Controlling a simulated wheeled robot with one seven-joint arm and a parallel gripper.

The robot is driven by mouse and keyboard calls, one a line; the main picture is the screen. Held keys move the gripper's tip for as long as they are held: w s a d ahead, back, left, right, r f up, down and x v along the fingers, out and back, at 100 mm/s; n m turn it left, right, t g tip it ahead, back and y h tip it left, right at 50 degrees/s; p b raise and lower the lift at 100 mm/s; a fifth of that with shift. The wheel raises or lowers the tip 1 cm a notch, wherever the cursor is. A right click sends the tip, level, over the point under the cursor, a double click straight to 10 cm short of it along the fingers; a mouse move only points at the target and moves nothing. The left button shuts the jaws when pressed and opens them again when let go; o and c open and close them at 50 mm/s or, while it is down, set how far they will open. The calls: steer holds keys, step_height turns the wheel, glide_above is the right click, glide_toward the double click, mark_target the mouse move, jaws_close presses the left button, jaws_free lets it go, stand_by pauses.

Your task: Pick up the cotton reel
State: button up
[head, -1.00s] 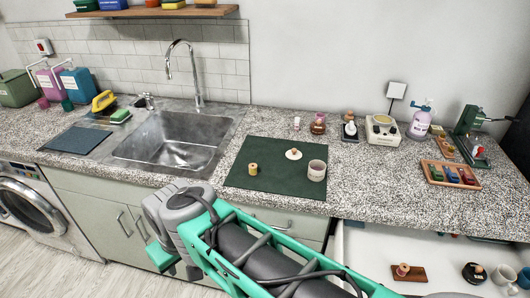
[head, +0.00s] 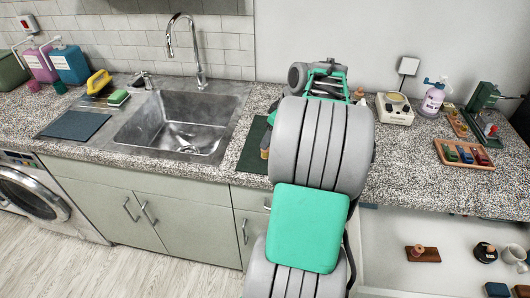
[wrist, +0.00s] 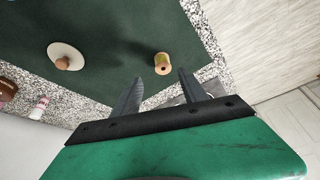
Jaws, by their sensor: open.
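The cotton reel (wrist: 162,63), tan with a yellow-green middle, stands on the dark green mat (wrist: 110,25). In the wrist view it lies just beyond and between my fingertips, apart from them. My gripper (wrist: 160,84) is open and empty, its two dark fingers spread. In the head view a sliver of the reel (head: 265,154) shows at the left edge of my arm. My arm covers most of the mat there, and my gripper's fingers are hidden.
A white knobbed lid (wrist: 66,57) lies on the mat beside the reel. The sink (head: 178,125) is to the left. A tray of coloured blocks (head: 464,155) and a green press (head: 483,112) stand right. A reel-like thing sits on a wooden block (head: 425,256) on the lower shelf.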

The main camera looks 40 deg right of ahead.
mark_target(265, 153)
steer(key=x, duration=0.6)
steer(key=shift+s+a+f+p, duration=0.1)
steer(key=shift+s+a+p, duration=0.1)
steer(key=shift+a+p, duration=0.15)
jaws_close()
